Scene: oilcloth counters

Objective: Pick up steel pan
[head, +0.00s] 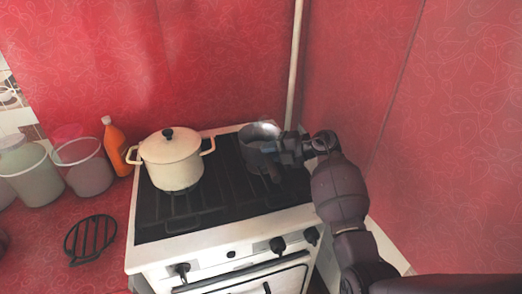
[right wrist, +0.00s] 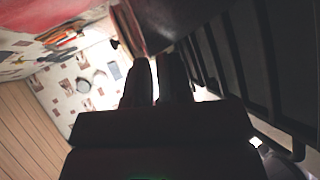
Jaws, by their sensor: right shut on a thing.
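The steel pan (head: 256,133) is at the back right of the stove top in the head view, partly covered by my right gripper. My right gripper (head: 272,148) reaches in from the right and is shut on the pan's near right side. In the right wrist view the two dark fingers (right wrist: 155,70) are close together, with the dark side of the pan (right wrist: 165,22) just beyond their tips. The exact grip spot is too dark to make out. I cannot tell whether the pan is touching the grate. My left gripper is not in view.
A cream pot with a lid (head: 171,158) stands on the stove (head: 228,232), left of the pan. An orange bottle (head: 115,145), several tubs (head: 84,165) and a black trivet (head: 90,238) are on the red counter at left. Red walls close in behind and at right.

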